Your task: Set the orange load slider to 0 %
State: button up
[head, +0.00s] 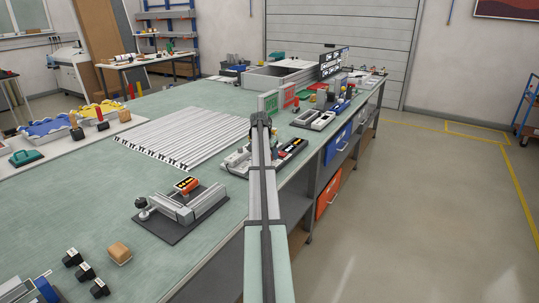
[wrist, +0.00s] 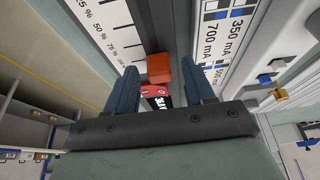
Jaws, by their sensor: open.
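The orange load slider (wrist: 158,68) shows in the wrist view as a small block on a dark slot. A white scale strip (wrist: 100,25) with black ticks runs along its left, with marks for 25, 50 and 75 %, the numbers rising towards the bottom of the picture. The block appears beyond the 75 mark, near the hidden lower end. My gripper (wrist: 160,70) is open, its two blue fingers on either side of the slider with gaps visible. I cannot tell whether they touch it. In the head view my arm hides the slider.
A white panel (wrist: 222,40) with mA labels and blue squares lies right of the slot. A red part with a black label (wrist: 152,97) sits below the slider. In the head view, grey profiles (head: 188,137) lie left of my arm, and a dark-based fixture (head: 182,212) stands nearer.

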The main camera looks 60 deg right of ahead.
jog(key=shift+f, duration=0.1)
jog(key=shift+c, duration=0.3)
grip_shut()
dwell(0.4)
